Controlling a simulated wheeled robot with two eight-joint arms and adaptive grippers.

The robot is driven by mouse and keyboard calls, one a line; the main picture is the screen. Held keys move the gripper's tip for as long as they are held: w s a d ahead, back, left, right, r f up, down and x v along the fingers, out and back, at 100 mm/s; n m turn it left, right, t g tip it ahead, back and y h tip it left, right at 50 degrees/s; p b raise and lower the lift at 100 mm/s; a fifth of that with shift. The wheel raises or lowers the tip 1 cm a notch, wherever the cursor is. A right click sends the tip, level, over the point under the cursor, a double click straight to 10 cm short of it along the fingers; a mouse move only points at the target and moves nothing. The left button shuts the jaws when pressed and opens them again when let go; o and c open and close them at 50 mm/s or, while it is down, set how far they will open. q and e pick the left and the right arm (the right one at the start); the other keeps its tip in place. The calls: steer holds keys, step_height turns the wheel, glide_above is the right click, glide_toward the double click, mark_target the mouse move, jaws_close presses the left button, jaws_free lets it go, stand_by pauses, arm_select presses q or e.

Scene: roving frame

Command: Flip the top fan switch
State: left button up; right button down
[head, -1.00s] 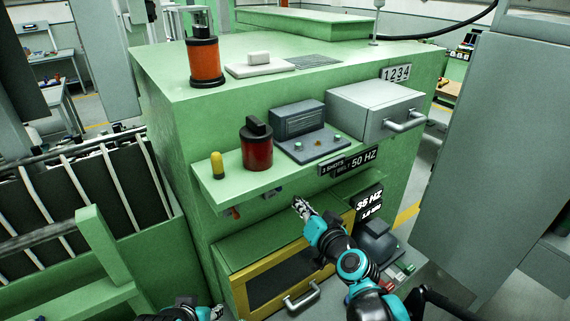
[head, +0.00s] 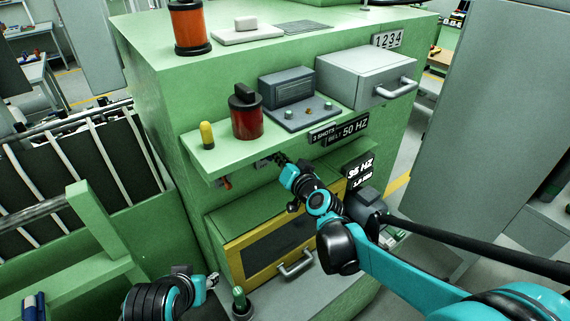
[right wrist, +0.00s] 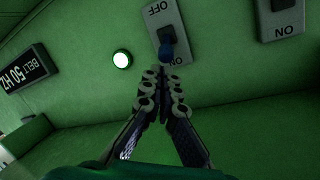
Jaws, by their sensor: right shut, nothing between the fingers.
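A switch plate (right wrist: 181,22) marked OFF is in the right wrist view, with a dark toggle ending in a blue tip (right wrist: 166,50). A second switch plate (right wrist: 292,22) marked ON is cut by the top right edge. I cannot tell which one is the top fan switch. My right gripper (right wrist: 163,72) is shut and empty, its fingertips close to the blue tip; contact is unclear. In the head view, my right gripper (head: 279,158) is under the green shelf, beside partly hidden switches. My left gripper (head: 212,281) is low at the left, away from the switches.
The green shelf (head: 196,155) overhangs the switches and carries a red cylinder (head: 247,120), a yellow knob (head: 207,134) and a grey control box (head: 287,90). A round white button (right wrist: 122,58) is left of the plate. A yellow-framed drawer (head: 238,272) is below.

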steer(key=shift+x, duration=0.85)
